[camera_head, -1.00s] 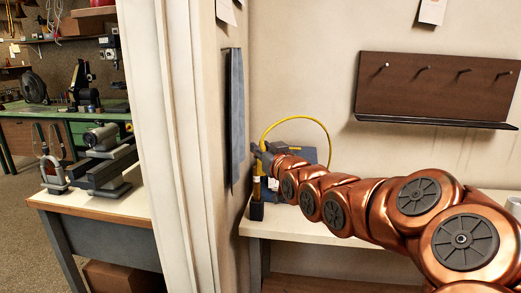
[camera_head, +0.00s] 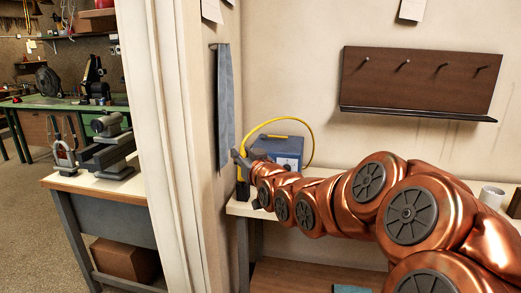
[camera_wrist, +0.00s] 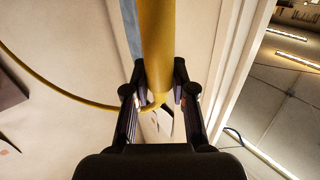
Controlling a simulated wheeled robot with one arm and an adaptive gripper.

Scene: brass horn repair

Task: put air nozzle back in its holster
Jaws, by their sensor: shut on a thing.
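My gripper (camera_head: 243,160) is at the left end of the white bench, beside the wall corner. In the wrist view, its two dark fingers (camera_wrist: 158,88) are shut on the yellow air nozzle (camera_wrist: 158,40), one finger on each side. A thin yellow hose (camera_wrist: 65,90) curves away from the nozzle to the left; it also arcs over the blue box in the head view (camera_head: 311,140). A small dark block, perhaps the holster (camera_head: 243,192), shows below the gripper at the bench end. I cannot tell whether the nozzle touches it.
A blue box (camera_head: 288,153) stands on the bench (camera_head: 236,208) behind my arm. A grey-blue strip (camera_head: 224,105) hangs on the wall close left of the gripper. A brown peg rack (camera_head: 420,80) is on the back wall. A mug (camera_head: 491,196) stands at right.

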